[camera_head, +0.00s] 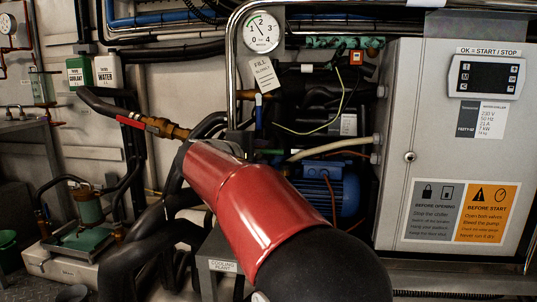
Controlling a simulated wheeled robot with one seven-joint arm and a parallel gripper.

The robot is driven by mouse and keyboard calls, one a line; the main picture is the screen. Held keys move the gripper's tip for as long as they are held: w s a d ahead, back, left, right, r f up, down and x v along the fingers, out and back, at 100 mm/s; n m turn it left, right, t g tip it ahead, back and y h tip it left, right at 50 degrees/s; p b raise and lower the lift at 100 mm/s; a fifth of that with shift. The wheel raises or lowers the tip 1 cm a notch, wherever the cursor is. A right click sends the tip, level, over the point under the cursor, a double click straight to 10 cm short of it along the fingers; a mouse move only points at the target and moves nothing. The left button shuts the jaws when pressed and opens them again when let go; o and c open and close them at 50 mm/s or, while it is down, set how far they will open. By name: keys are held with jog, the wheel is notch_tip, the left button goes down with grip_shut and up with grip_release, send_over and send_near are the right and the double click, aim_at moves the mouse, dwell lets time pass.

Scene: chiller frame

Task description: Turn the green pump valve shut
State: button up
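A small green piece (269,152) shows just beyond the upper end of my red arm link, left of the blue pump motor (330,190). It may be the green pump valve's handle, but it is small and partly hidden, so I cannot tell its position. My red and black arm (245,195) reaches from the lower right up to the middle left and covers much of the pump area. My gripper is not visible, so I cannot tell what it touches.
A brass valve with a red lever (131,121) sits on a black hose at left. A blue lever (258,112) hangs below the pressure gauge (261,32). The grey control cabinet (398,160) fills the right side. Black hoses and a metal frame tube crowd the middle.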

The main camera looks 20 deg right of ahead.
aim_at(270, 152)
jog(key=shift+x, duration=2.25)
jog(key=shift+c, duration=0.4)
grip_shut()
